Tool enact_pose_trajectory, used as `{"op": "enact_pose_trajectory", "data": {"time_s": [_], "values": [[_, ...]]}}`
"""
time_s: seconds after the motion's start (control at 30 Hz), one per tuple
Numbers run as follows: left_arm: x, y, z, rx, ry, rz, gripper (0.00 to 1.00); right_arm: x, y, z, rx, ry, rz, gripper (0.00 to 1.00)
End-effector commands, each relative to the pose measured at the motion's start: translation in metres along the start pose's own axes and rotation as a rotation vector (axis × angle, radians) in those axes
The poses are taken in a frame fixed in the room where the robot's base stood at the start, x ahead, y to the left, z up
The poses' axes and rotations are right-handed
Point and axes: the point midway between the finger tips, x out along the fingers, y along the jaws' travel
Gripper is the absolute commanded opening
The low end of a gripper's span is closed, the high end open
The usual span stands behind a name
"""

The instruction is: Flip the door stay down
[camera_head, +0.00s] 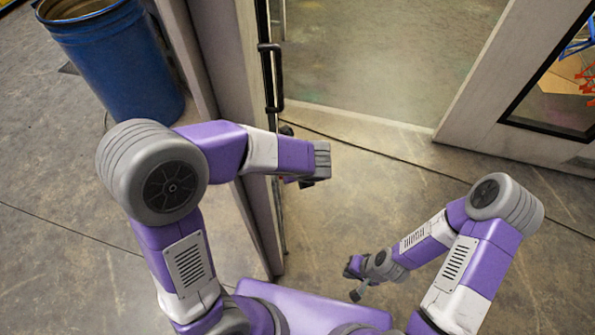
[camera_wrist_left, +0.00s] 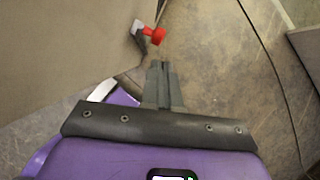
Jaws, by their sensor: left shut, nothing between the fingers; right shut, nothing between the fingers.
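The door stay (camera_wrist_left: 140,34) shows in the left wrist view as a dark metal piece with a red end (camera_wrist_left: 157,37), at the edge of the pale door (camera_wrist_left: 70,50). I cannot clearly tell its angle. My left gripper (camera_wrist_left: 163,66) is shut and empty, its tips just below the red end in the picture and apart from it. My right gripper (camera_head: 355,294) is shut and empty, low over the floor, away from the door.
A black bar handle (camera_head: 272,75) runs along the door. A blue barrel (camera_head: 120,62) stands at the upper left. The doorway (camera_head: 385,50) opens beyond, with a pale framed panel (camera_head: 500,75) with a dark-edged window at right. The concrete floor between is clear.

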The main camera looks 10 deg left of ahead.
Motion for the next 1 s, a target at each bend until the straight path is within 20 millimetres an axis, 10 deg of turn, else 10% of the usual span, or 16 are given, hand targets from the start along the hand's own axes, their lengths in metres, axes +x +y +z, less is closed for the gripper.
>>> {"op": "enact_pose_trajectory", "data": {"time_s": [0.4,1.0], "values": [[0.084,0.001,-0.001,0.0,0.001,0.003,0.0,0.026,0.01,-0.001,0.0,0.0,0.0,0.0],[0.098,0.0,0.0,-0.001,0.0,0.001,0.0,0.03,0.011,-0.001,0.0,0.0,0.0,0.0]]}}
